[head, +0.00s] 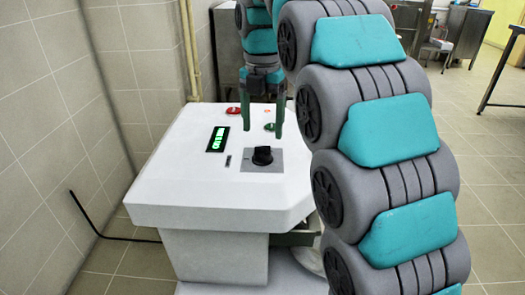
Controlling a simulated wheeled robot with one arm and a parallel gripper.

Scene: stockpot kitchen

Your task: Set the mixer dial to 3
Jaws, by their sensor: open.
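The mixer's white control top (185,185) stands in the middle of the head view. Its black dial (262,156) sits on a grey square plate with small marks. A lit green display (217,139) is to the left of the dial; its text is too small to read surely. My gripper (263,128) points down with its two fingers apart and empty. In the picture it appears just above and behind the dial, with a gap to it. Which number the dial points at cannot be told.
A red button (233,111) and a green button (269,127) sit on the panel's far part. A tiled wall (50,110) with yellow pipes (190,50) rises at left and behind. My arm covers the panel's right side. Tiled floor (490,165) is open at right.

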